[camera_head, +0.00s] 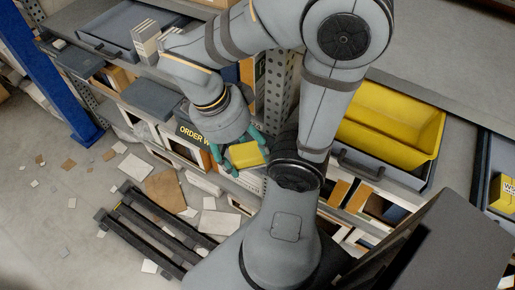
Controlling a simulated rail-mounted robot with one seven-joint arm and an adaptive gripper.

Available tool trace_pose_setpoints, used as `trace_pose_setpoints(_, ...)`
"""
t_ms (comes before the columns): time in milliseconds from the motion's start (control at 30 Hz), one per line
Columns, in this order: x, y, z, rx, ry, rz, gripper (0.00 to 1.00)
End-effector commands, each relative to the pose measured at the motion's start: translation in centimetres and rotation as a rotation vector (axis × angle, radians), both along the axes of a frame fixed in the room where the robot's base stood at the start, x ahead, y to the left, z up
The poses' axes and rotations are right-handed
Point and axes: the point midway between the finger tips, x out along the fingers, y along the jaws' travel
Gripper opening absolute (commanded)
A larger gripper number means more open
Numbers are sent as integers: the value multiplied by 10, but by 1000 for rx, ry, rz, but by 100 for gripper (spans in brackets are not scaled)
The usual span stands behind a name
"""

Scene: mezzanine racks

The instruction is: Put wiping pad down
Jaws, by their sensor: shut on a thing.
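My gripper (235,152), with dark grey body and green fingers, is in the middle of the head view. It is shut on a small yellow block-like pad (247,155), the wiping pad. The pad is held in front of the racks, apart from the floor. Part of the pad is hidden by the fingers. I cannot tell whether it touches the shelf behind it.
A yellow bin (389,130) sits in a grey drawer at the right. A grey tray (128,27) lies on the upper shelf at the left. Boxes fill the lower shelves. A black slatted pallet (150,232) and scattered cardboard lie on the floor. A blue post (48,70) stands at the left.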

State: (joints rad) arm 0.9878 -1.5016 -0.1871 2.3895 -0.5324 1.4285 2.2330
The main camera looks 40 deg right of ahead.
Motion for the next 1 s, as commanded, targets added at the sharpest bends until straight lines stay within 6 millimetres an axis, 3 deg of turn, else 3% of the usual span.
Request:
trace_pose_setpoints(300,39,-58,-42,-1,8,-20,28)
trace_pose_setpoints(500,59,-82,-60,1,4,-15,28)
trace_pose_setpoints(667,64,-88,-68,1,3,-10,28)
trace_pose_setpoints(900,63,-88,-101,0,4,-8,28)
trace_pose_setpoints(1000,64,-88,-106,0,1,-10,28)
